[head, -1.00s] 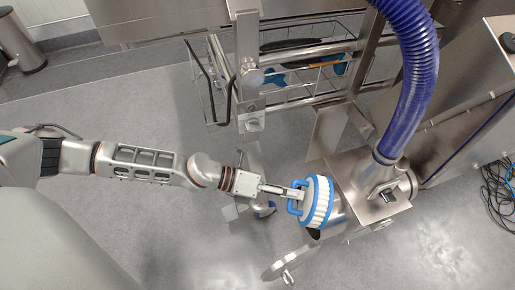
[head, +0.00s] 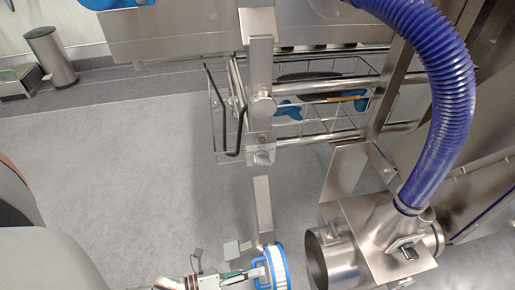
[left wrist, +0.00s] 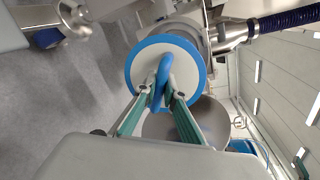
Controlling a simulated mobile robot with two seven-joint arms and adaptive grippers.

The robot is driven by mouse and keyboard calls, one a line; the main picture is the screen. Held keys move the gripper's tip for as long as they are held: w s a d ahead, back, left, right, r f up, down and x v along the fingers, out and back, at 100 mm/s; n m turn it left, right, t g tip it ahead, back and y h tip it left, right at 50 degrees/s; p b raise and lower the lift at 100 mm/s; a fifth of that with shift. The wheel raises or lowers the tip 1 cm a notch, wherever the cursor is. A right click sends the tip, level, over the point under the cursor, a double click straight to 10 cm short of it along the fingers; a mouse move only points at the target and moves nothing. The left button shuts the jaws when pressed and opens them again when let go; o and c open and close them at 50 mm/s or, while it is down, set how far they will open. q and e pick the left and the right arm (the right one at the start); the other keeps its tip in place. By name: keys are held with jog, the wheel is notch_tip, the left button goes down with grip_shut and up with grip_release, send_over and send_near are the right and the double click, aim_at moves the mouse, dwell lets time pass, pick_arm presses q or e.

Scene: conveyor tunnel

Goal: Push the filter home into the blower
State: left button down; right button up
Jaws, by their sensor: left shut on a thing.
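The filter (head: 277,268), a white pleated drum with a blue rim and blue handle, is at the bottom edge of the head view. My left gripper (head: 258,270) is shut on its handle. The filter's flat white face and blue handle (left wrist: 163,82) also fill the middle of the left wrist view, with the green-sided fingers (left wrist: 160,98) on either side of the handle. The blower (head: 345,255) is a steel housing with a round open mouth facing left. The filter is apart from this mouth, to its left and slightly lower in the picture. My right gripper is not in view.
A blue ribbed hose (head: 447,120) rises from the blower's top. A wire basket (head: 225,140) with blue-handled tools hangs on the steel frame behind. A round steel piece (left wrist: 205,125) shows beside the filter in the left wrist view. Open grey floor lies left.

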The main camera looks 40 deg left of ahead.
aim_at(278, 267)
pick_arm(q)
jog(key=shift+d+r+x, duration=0.15)
jog(key=shift+r+x, duration=0.1)
jog(key=shift+x, duration=1)
jog(key=shift+d+r+x, duration=0.1)
jog(key=shift+r+x, duration=0.15)
jog(key=shift+x, duration=0.95)
jog(key=shift+d+r+x, duration=0.15)
jog(key=shift+r+x, duration=0.1)
jog(key=shift+x, duration=1)
jog(key=shift+s, duration=0.2)
